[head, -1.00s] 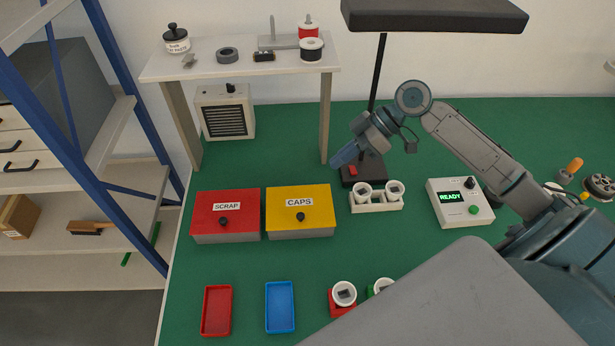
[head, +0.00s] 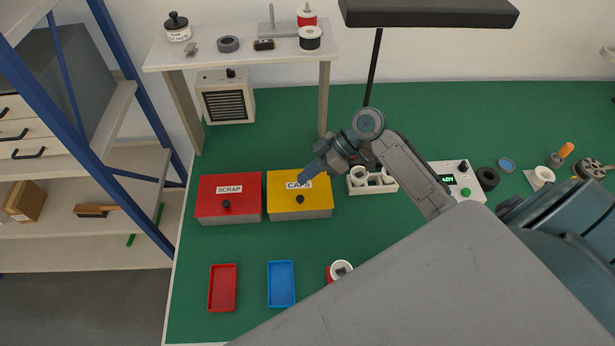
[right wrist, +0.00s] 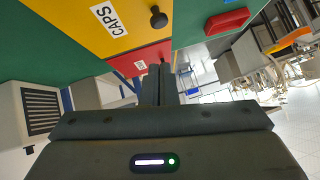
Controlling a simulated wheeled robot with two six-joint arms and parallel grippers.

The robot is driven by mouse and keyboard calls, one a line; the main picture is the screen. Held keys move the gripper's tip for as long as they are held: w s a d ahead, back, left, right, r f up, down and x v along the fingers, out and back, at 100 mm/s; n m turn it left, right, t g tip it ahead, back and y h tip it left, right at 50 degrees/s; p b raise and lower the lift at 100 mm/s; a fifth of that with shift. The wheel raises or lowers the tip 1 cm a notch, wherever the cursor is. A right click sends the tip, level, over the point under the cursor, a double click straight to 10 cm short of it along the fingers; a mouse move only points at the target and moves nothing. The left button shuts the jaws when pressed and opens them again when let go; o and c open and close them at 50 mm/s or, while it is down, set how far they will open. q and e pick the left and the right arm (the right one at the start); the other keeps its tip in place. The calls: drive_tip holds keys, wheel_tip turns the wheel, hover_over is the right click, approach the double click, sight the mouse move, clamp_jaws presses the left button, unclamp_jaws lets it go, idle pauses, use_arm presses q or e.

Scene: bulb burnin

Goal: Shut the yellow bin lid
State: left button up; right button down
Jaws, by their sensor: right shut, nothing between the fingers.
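The yellow bin (head: 285,185), labelled CAPS, stands on the green bench top with its yellow lid down flat and a black knob (head: 300,199) near the front. In the right wrist view the yellow lid (right wrist: 75,22) and its knob also show. My right gripper (head: 308,174) is shut and empty, at the right part of the yellow lid in the head view. In the right wrist view its closed fingers (right wrist: 158,82) point toward the bins. I cannot tell whether they touch the lid. My left gripper is not in view.
The red SCRAP bin (head: 229,198) stands just left of the yellow one, closed. A white cup rack (head: 372,186) is to the right. A red tray (head: 222,288) and a blue tray (head: 281,284) lie in front. A shelf (head: 240,55) stands behind.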

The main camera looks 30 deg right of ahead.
sight(298, 197)
drive_tip(key=shift+s+a+f+p, duration=0.1)
drive_tip(key=shift+s+f+p, duration=0.1)
drive_tip(key=shift+f, duration=0.4)
drive_tip(key=shift+s+f+p, duration=0.1)
drive_tip(key=shift+s+f, duration=0.05)
drive_tip(key=shift+f, duration=0.45)
drive_tip(key=shift+s+a+f+n+t+b, duration=0.1)
drive_tip(key=shift+s+f+n+t+b, duration=0.1)
drive_tip(key=shift+f+b, duration=0.35)
drive_tip(key=shift+s+a+f+n+t+b, duration=0.1)
drive_tip(key=shift+f+t+b, duration=0.15)
drive_tip(key=shift+b, duration=0.4)
drive_tip(key=shift+s+f+t+h+b, duration=0.25)
drive_tip(key=shift+h+b, duration=0.25)
drive_tip(key=shift+b, duration=0.15)
